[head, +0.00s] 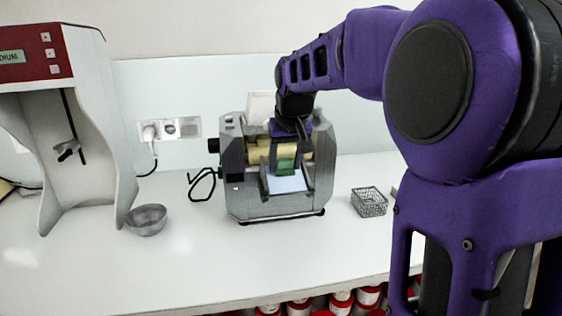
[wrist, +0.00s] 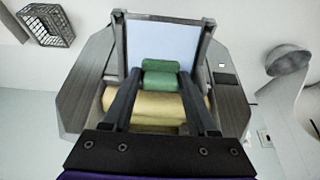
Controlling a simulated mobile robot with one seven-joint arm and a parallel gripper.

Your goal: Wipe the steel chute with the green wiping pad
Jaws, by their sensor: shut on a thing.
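My gripper (head: 286,168) is over the front of the mill and points down. It is shut on the green wiping pad (head: 287,164). In the wrist view the pad (wrist: 161,80) sits between the two fingertips (wrist: 160,72). The steel chute (head: 287,184) is a pale bluish, sloping plate with raised grey side walls at the mill's front. In the wrist view the chute (wrist: 163,42) lies just beyond the pad. The pad is at the chute's upper end, near the rollers; I cannot tell whether it touches the plate.
Yellowish rollers (wrist: 155,108) lie right behind the pad, inside the grey mill (head: 240,180). A wire basket (head: 369,202) stands right of the mill. A grey bowl (head: 147,220) and a red-topped machine (head: 75,120) stand left. The counter in front is clear.

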